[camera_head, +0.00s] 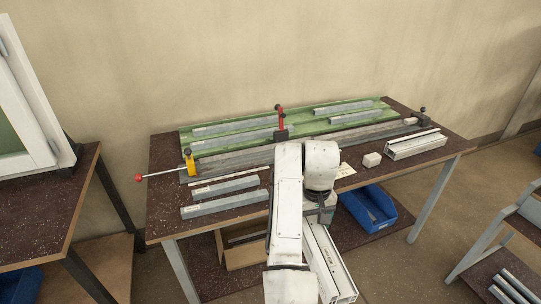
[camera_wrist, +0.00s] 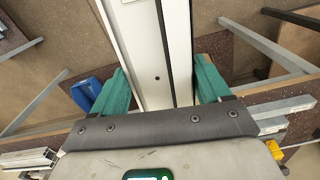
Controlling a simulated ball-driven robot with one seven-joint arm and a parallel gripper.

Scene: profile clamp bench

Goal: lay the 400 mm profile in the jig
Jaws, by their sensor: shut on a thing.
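My gripper (camera_wrist: 162,80) is shut on a long white profile (camera_wrist: 146,52) with dark seal lines and a small hole; a green finger presses on each side. In the head view, the held profile (camera_head: 330,268) hangs in front of the bench's front edge, pointing toward the camera. My arm hides part of it and most of my gripper (camera_head: 322,213). The jig is a long grey rail (camera_head: 235,159) along the bench, with a yellow clamp (camera_head: 189,161) at left, a red-handled clamp (camera_head: 281,122) in the middle and a black end piece (camera_head: 422,114) at right. No length marking is readable.
Grey profiles lie on a green tray (camera_head: 290,118) behind the jig. More profiles (camera_head: 224,204) lie at the bench's front left. A white profile (camera_head: 415,145), a small white block (camera_head: 371,159) and a paper (camera_head: 345,170) lie at right. A blue bin (camera_head: 380,207) is below.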

